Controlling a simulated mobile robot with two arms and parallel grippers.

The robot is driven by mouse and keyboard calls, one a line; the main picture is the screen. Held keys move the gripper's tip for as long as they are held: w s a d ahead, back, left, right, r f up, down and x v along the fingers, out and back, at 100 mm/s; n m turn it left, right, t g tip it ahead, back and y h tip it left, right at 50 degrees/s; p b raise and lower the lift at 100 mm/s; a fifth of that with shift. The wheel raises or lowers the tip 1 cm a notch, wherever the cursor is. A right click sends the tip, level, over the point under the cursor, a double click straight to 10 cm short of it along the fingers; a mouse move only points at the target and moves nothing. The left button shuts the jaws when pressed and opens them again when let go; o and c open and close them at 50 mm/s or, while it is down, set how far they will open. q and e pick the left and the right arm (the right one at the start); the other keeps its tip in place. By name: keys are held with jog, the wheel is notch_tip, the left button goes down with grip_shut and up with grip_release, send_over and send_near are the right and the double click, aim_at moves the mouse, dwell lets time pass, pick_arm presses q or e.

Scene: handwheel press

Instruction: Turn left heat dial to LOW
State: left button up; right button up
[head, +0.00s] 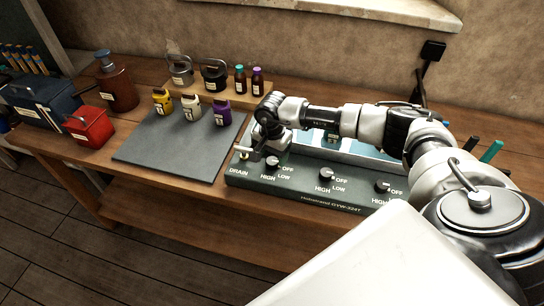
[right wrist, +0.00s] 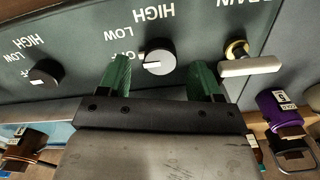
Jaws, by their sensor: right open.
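The left heat dial (head: 273,162) is a black round knob on the dark green control panel, with HIGH, LOW and OFF beside it. In the right wrist view, which shows the panel upside down, the dial (right wrist: 158,57) sits between and just beyond the green fingertips of my right gripper (right wrist: 161,78). The fingers are apart and neither clearly touches the knob. Its white mark points to the OFF side. In the head view my right gripper (head: 270,146) is above and behind the dial, partly hidden by its own wrist. My left gripper is not in view.
The drain handle (right wrist: 250,66) is close beside one finger. The middle dial (head: 326,173) and right dial (head: 382,187) are further along the panel. A grey mat (head: 170,150) with several small bottles lies to the left. A red box (head: 90,128) stands beyond it.

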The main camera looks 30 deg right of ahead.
aim_at(272, 160)
jog(key=shift+f, duration=1.4)
jog(key=c, duration=0.9)
jog(key=shift+c, duration=0.2)
jog(key=shift+m, duration=0.3)
jog(key=m+b, duration=0.2)
jog(key=m, duration=0.1)
jog(key=shift+f, duration=0.1)
jog(key=m+b, duration=0.2)
jog(key=m, duration=0.3)
jog(key=shift+m, duration=0.3)
